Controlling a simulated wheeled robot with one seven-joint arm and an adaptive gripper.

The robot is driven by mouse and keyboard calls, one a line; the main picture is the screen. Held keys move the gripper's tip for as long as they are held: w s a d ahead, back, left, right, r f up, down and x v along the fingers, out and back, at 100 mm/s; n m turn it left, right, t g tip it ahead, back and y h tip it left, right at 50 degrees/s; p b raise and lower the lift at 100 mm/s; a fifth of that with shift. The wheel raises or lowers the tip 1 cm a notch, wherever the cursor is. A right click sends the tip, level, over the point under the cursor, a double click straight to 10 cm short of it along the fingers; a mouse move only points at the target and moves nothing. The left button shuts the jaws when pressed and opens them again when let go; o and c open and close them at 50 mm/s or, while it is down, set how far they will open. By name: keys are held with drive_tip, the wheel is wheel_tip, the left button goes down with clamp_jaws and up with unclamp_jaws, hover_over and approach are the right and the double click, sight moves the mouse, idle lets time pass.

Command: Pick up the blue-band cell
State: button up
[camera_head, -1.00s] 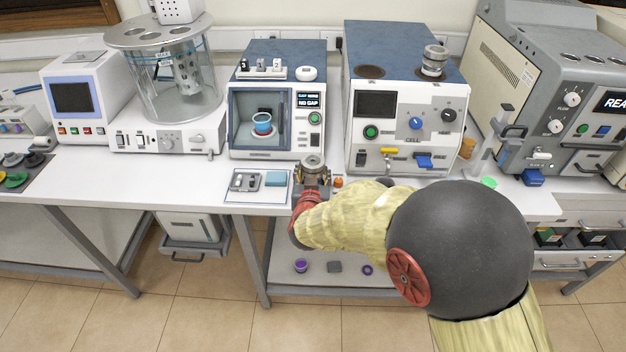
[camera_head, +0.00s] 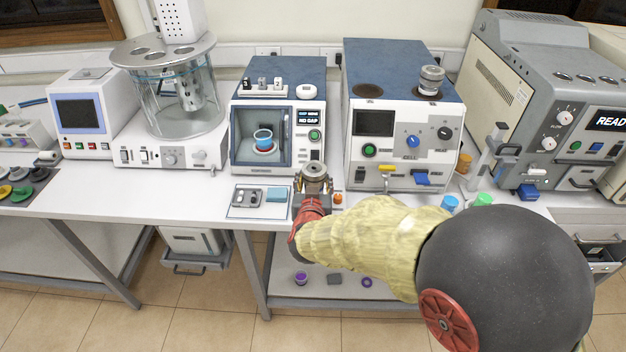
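A small cup with blue sides (camera_head: 263,136) stands upright inside the open-fronted chamber of the middle-left tester; it may be the blue-band cell. A small blue cylinder (camera_head: 449,203) also shows on the bench at right, partly hidden by my arm. My gripper (camera_head: 313,186) is over the front edge of the bench, in front of that tester and apart from the cup. A round metal piece (camera_head: 314,170) shows at the gripper; I cannot tell whether it is held or part of the wrist. The fingertips are too small and hidden to read.
A mat (camera_head: 240,212) with small parts lies left of my gripper, and a small orange piece (camera_head: 337,198) right of it. Testers line the back of the bench. A green cylinder (camera_head: 484,199) stands at right. A lower shelf (camera_head: 330,296) holds small purple parts.

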sight(316, 177)
drive_tip(key=s+r+p, duration=0.1)
drive_tip(key=r, duration=0.1)
drive_tip(key=s+r, duration=0.2)
drive_tip(key=shift+s+d+r+p, duration=0.1)
drive_tip(key=shift+d+r+p, duration=0.1)
drive_tip(key=shift+p, duration=0.15)
drive_tip(key=shift+c, duration=0.2)
drive_tip(key=d+p+v, duration=0.1)
drive_tip(key=p+v, duration=0.1)
drive_tip(key=v, duration=0.6)
drive_tip(key=shift+s+d+r, duration=0.25)
drive_tip(key=shift+s+d, duration=0.05)
drive_tip(key=shift+d, duration=0.05)
